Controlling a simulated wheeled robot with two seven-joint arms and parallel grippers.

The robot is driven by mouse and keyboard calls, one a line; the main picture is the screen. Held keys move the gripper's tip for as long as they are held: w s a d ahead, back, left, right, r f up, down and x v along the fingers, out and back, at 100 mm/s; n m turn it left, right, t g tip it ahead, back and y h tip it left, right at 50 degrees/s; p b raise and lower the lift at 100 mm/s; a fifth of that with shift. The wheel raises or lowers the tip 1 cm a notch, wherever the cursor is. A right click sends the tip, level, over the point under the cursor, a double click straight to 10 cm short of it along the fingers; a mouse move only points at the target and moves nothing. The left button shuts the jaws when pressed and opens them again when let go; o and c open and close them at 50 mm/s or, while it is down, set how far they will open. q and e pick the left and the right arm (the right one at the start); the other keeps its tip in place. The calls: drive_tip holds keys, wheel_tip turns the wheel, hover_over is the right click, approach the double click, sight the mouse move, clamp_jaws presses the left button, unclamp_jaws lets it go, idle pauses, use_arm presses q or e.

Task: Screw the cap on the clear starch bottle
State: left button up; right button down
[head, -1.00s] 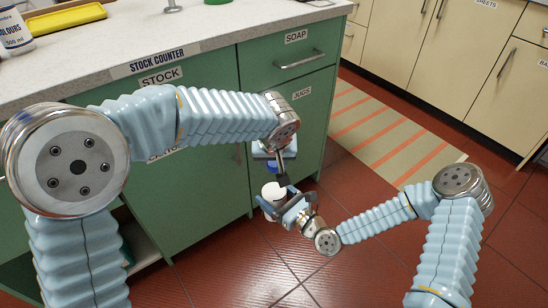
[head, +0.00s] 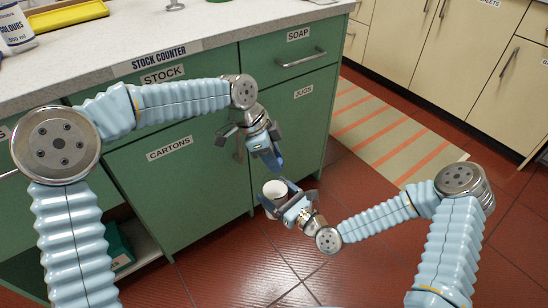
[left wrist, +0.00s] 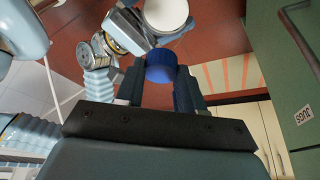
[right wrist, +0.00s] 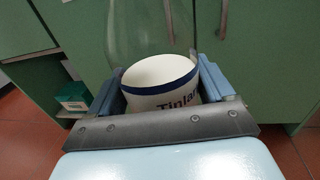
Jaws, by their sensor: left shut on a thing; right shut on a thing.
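The clear starch bottle (head: 275,188) is in my right gripper (head: 281,198), which is shut around its white, blue-striped label band. In the right wrist view the bottle (right wrist: 160,76) shows lettering, with a see-through upper part above it. My left gripper (head: 272,157) is shut on the blue cap (left wrist: 161,67), held between its fingertips. In the head view the cap is close above and beside the bottle. In the left wrist view the bottle's white part (left wrist: 166,14) appears just beyond the cap. The clear neck is hard to see, so I cannot tell whether cap and bottle touch.
The green stock counter (head: 185,195) stands close behind both grippers, with a drawer handle (head: 301,58) at upper right. A yellow tray (head: 66,16) and a white bottle (head: 15,33) are on its top. Red tiled floor and a striped mat (head: 390,130) lie to the right.

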use_arm(q)
drive_tip(key=m, duration=0.2)
drive_tip(key=m+g, duration=0.1)
drive_tip(key=m, duration=0.1)
drive_tip(key=m+g, duration=0.1)
drive_tip(key=m, duration=0.1)
drive_tip(key=shift+w+d+y, duration=0.2)
drive_tip(key=shift+w+y, duration=0.05)
drive_tip(key=shift+y, duration=0.15)
drive_tip(key=m+g, duration=0.1)
drive_tip(key=m, duration=0.2)
drive_tip(key=shift+d+f+m+y, duration=0.1)
drive_tip(key=shift+m+y, duration=0.2)
drive_tip(key=shift+y, duration=0.1)
drive_tip(key=m+y, duration=0.1)
drive_tip(key=m, duration=0.2)
drive_tip(key=m+g+y, duration=0.1)
drive_tip(key=m, duration=0.1)
drive_tip(key=shift+d+m, duration=0.1)
drive_tip(key=shift+m, duration=0.3)
drive_tip(key=m+y, duration=0.2)
drive_tip(key=m, duration=0.3)
drive_tip(key=m+y, duration=0.1)
drive_tip(key=m, duration=0.1)
drive_tip(key=shift+m+t, duration=0.3)
drive_tip(key=shift+s+d+f+m+y, duration=0.15)
drive_tip(key=shift+m+y, duration=0.25)
drive_tip(key=shift+m, duration=0.7)
drive_tip(key=shift+m+t, duration=0.5)
drive_tip(key=shift+m, duration=0.5)
